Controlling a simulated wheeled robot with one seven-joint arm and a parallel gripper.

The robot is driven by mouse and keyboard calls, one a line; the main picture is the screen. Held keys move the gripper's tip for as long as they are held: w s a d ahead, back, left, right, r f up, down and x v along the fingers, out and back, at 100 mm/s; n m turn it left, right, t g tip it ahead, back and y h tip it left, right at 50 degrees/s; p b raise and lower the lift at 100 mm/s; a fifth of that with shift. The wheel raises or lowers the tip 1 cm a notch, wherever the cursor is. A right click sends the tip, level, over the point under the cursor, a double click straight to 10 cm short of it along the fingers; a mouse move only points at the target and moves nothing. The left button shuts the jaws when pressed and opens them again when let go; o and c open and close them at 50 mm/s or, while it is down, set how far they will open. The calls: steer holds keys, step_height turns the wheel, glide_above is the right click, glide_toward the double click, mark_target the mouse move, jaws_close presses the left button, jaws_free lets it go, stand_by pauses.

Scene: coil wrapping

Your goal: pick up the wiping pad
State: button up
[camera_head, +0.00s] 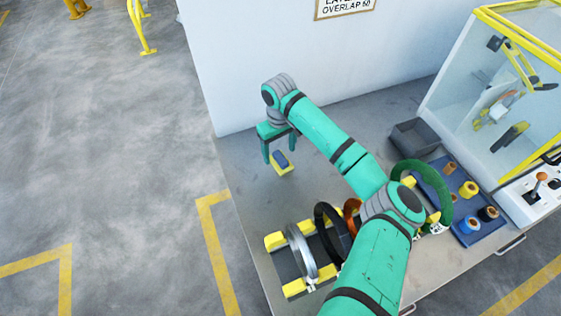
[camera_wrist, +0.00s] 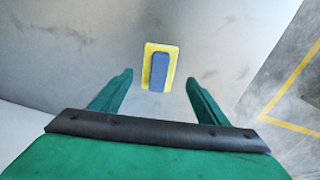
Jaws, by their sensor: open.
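The wiping pad (camera_head: 281,163) is a small yellow block with a blue grip on top. It lies on the grey table near the left end, below my gripper. In the wrist view the pad (camera_wrist: 160,67) shows upright in the picture, ahead of and between the two green fingers. My gripper (camera_head: 279,154) is open and empty, with its fingers pointing down over the pad. In the wrist view the fingers (camera_wrist: 158,82) stand apart on either side, not touching the pad. I cannot tell the exact height above it.
A yellow-ended rack (camera_head: 276,241) with several rings stands at the table's front. A dark bin (camera_head: 415,139), a blue tray (camera_head: 433,180) with several spools and a yellow-framed glass machine (camera_head: 500,85) stand to the right. A white wall (camera_head: 330,60) rises behind the table.

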mark_target(281, 157)
steer(key=f, duration=0.4)
steer(key=shift+d+f, duration=0.1)
steer(key=shift+d, duration=0.1)
steer(key=c, duration=1.1)
steer(key=shift+c, duration=0.2)
step_height(281, 157, up, 28)
